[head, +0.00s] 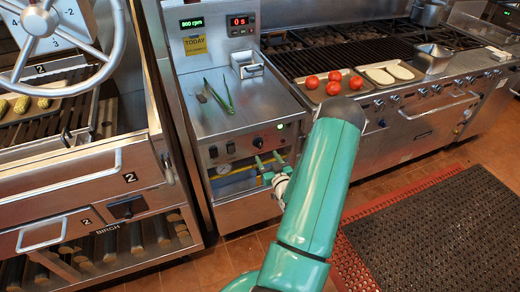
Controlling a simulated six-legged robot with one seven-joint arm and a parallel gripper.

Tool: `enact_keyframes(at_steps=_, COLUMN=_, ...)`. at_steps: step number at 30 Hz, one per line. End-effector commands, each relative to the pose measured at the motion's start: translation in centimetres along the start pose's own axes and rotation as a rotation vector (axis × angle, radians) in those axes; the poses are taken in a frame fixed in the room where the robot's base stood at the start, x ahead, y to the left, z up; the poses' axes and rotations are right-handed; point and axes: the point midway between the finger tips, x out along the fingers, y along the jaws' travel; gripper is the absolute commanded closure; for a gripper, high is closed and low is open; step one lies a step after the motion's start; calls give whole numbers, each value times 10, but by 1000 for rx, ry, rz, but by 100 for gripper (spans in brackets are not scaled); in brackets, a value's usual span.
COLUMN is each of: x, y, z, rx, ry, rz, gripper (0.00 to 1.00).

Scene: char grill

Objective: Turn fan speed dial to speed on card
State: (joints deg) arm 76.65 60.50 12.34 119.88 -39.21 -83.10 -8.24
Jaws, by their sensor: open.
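A black round dial (258,142) sits on the front panel of the middle steel unit, left of a small green-lit readout (280,126); its pointer is too small to read. I take it for the fan speed dial. A yellow card (195,45) on the upper panel reads "TODAY"; its smaller print cannot be read. A green display (192,22) above it seems to read "900 rpm". My gripper (268,164) is open, just below and slightly right of the dial, apparently apart from it. My own teal arm hides part of the wrist.
A second display (240,20) shows red digits. Green-handled tongs (220,95) lie on the worktop. A gauge (223,168) and yellow pipe (240,177) are low on the unit. A handwheel (40,25) stands left; trays with tomatoes (333,80) stand right. Floor and a black mat (440,235) are clear.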

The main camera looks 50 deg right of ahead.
Motion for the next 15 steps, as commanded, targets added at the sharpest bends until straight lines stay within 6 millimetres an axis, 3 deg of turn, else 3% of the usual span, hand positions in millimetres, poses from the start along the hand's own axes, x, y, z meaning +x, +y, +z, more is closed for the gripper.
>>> enact_keyframes(at_steps=3, x=24, y=-1, z=0, rx=0, ry=2, rz=-1, gripper=42)
enact_keyframes(at_steps=9, x=54, y=-4, z=0, rx=0, ry=0, rz=-2, gripper=42)
enact_keyframes(at_steps=15, x=64, y=-6, z=0, rx=0, ry=-1, rz=-3, gripper=42)
